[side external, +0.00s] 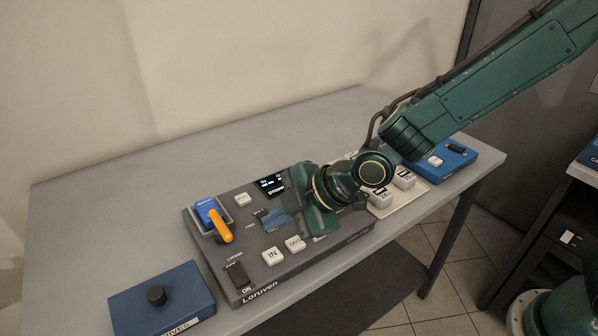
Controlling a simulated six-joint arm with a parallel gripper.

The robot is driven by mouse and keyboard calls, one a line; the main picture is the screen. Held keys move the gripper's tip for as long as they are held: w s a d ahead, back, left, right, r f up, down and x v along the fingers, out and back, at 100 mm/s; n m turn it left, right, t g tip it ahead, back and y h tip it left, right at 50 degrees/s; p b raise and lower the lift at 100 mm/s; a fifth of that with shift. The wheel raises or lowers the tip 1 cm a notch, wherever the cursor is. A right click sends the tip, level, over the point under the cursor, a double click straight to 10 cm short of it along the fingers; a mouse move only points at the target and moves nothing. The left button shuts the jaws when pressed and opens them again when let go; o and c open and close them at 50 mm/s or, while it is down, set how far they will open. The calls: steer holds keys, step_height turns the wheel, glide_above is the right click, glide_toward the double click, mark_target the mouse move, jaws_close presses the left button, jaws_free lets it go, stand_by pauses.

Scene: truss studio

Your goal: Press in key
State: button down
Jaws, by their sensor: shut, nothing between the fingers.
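The IN key (272,256) is a white square button with dark lettering on the front part of a dark grey control panel (215,262). The OUT key (295,243), also white, sits just to its right. My gripper (277,219) is shut and empty over the middle of the panel, behind the IN key in the picture. A gap shows between the fingers and the IN key. My gripper's body hides part of the panel's right side.
An orange lever (222,228) stands at the panel's left, with a black rocker switch (237,274) in front of it. A blue box (180,304) with a black knob lies front left. A cream panel (412,196) and another blue box (459,153) are to the right. The table's back left is clear.

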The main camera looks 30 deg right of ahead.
mark_target(279, 255)
steer(key=shift+f, duration=2.8)
steer(key=shift+f, duration=0.9)
stand_by(0.9)
steer(key=shift+r, duration=0.9)
stand_by(0.3)
steer(key=shift+r, duration=2.5)
